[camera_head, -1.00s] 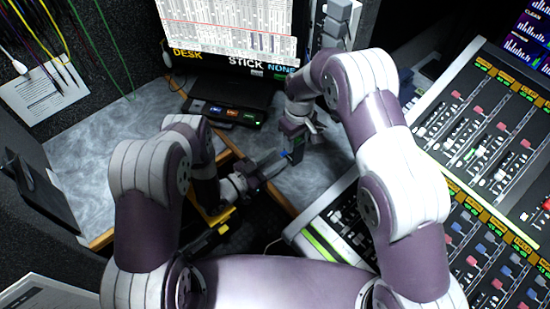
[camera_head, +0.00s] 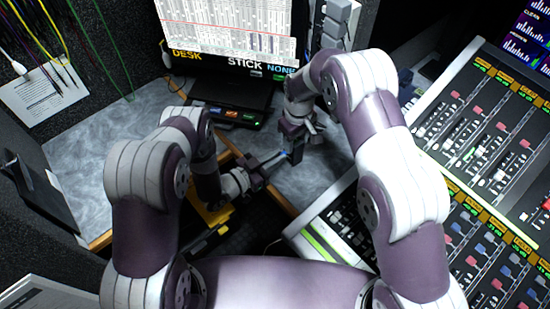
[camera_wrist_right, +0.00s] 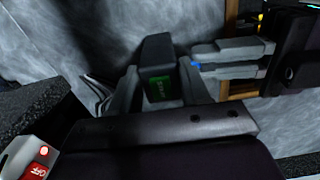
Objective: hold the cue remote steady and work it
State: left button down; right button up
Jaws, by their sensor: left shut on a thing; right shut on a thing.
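The cue remote is a dark grey block with a green lit label; it shows in the right wrist view (camera_wrist_right: 157,50) and in the head view (camera_head: 297,156). My right gripper (camera_wrist_right: 163,82) is shut on it, one finger on each side, above the desk. My left gripper (camera_head: 281,159) comes in from the left. In the right wrist view its fingers (camera_wrist_right: 230,60) are nearly together, level with the remote's side, closed on a small blue part (camera_wrist_right: 196,64). I cannot tell whether this part is joined to the remote.
A monitor (camera_head: 228,35) and a black box with lit labels (camera_head: 225,116) stand behind. Fader consoles (camera_head: 480,150) fill the right. A wooden-edged gap and a yellow part (camera_head: 213,214) lie below my left gripper. Grey desktop (camera_head: 322,180) is clear around the remote.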

pick_arm(q)
jog(key=c, duration=1.2)
grip_release()
jog(key=shift+o, duration=0.2)
jog(key=v, duration=1.2)
pick_arm(e)
jog(key=shift+f, duration=0.1)
jog(key=o, duration=1.2)
